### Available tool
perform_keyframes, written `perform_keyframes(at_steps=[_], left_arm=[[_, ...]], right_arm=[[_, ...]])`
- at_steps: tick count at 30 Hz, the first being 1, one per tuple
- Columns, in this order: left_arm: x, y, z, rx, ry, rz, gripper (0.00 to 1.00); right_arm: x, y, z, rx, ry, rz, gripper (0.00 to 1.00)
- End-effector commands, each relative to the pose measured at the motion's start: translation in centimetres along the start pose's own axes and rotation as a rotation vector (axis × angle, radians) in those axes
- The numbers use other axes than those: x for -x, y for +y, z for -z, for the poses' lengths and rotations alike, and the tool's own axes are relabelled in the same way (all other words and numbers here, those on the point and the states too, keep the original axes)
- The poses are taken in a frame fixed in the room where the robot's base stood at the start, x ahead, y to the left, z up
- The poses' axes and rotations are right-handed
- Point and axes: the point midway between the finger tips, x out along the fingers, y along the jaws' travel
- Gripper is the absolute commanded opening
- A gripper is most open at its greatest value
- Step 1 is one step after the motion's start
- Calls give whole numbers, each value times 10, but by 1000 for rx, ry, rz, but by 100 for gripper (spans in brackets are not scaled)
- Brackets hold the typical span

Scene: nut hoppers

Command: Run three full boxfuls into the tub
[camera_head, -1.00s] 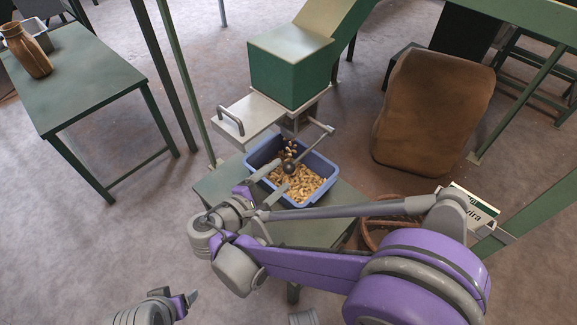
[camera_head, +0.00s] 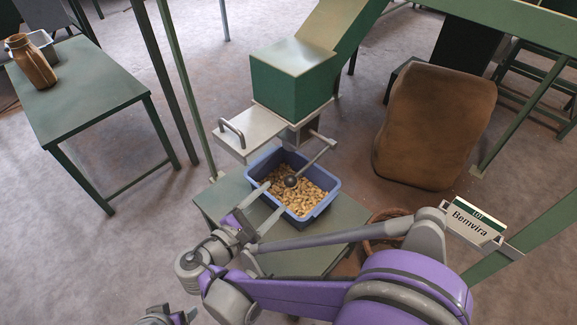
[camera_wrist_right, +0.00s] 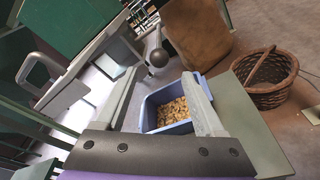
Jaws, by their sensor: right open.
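The blue tub (camera_head: 325,206), partly filled with tan nuts (camera_head: 308,195), stands on a small green table (camera_head: 222,200) under the green hopper (camera_head: 292,78). A metal slide plate with a handle (camera_head: 248,134) sticks out left below the hopper. The metal box (camera_head: 304,131) under it has a lever ending in a dark ball knob (camera_head: 290,181), hanging over the tub. My right gripper (camera_head: 276,197) is open around the knob's near side, apparently not touching it; the wrist view shows the knob (camera_wrist_right: 158,57) just beyond the fingertips. My left gripper (camera_head: 182,317) is cut off at the bottom edge.
A wicker basket (camera_head: 384,232) and a sign reading Bemvira (camera_head: 474,222) are right of the table. A large brown sack-like thing (camera_head: 435,125) stands behind. A green table (camera_head: 85,85) with a brown jar (camera_head: 30,62) is at left.

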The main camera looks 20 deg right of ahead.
Motion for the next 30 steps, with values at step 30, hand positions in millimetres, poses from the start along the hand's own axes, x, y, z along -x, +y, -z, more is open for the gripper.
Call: perform_keyframes(at_steps=[30], left_arm=[[-23, 0, -8, 0, -9, 0, 71]], right_arm=[[-78, -1, 0, 489, -131, -95, 71]])
